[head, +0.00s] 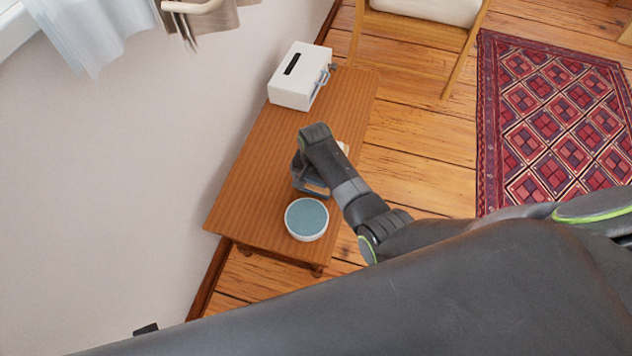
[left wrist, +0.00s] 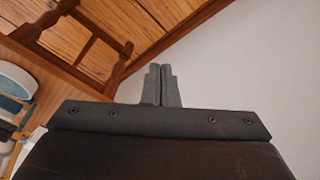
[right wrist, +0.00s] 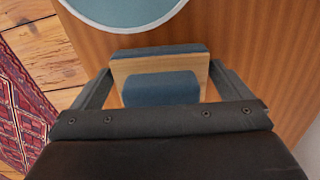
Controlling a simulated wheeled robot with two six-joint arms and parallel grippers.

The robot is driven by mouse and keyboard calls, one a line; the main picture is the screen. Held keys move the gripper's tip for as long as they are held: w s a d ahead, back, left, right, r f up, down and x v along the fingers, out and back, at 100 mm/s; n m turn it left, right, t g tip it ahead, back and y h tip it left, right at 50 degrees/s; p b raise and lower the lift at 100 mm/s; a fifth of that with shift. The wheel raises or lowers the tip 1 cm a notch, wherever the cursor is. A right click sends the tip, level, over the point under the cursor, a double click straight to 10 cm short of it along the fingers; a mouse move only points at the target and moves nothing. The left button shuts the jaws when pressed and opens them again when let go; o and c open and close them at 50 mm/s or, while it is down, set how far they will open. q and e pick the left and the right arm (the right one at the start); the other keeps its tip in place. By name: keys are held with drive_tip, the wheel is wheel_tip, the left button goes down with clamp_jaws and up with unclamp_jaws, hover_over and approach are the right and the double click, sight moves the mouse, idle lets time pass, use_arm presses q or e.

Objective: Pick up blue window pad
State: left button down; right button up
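The blue window pad (right wrist: 160,88) is a blue pad with a pale wooden block, seen in the right wrist view between my right gripper's (right wrist: 161,68) fingers. The fingers are wide apart at its two ends, touching or nearly so; I cannot tell whether they grip it. In the head view the pad (head: 316,190) shows partly under my right gripper (head: 305,165), at the table; whether it rests on the top is unclear. My left gripper (left wrist: 162,85) is shut and empty, away from the pad, near the wall.
A round white container with a blue-grey top (head: 306,219) stands close to the pad on the narrow wooden table (head: 245,190). A white box (head: 298,76) stands at the table's far end. A chair (head: 415,55) and red rug (head: 555,125) lie beyond. The wall (head: 110,180) borders the left.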

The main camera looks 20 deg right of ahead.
drive_tip(key=c, duration=0.6)
drive_tip(key=shift+r, duration=0.2)
drive_tip(key=shift+c, duration=0.2)
wheel_tip(320, 180, up, 8)
drive_tip(key=p, duration=0.4)
drive_tip(key=shift+r, duration=0.25)
use_arm(q)
drive_tip(key=shift+s+a+f+g+y, duration=0.15)
drive_tip(key=shift+s+a+f+g, duration=0.15)
drive_tip(key=shift+f, duration=0.5)
drive_tip(key=shift+s+a+f+g+y, duration=0.15)
drive_tip(key=shift+s+f+g, duration=0.25)
drive_tip(key=shift+f, duration=0.45)
drive_tip(key=shift+s+a+f+g+y, duration=0.1)
drive_tip(key=shift+s+a+f+g, duration=0.2)
drive_tip(key=shift+f, duration=0.5)
use_arm(e)
drive_tip(key=shift+r, duration=0.6)
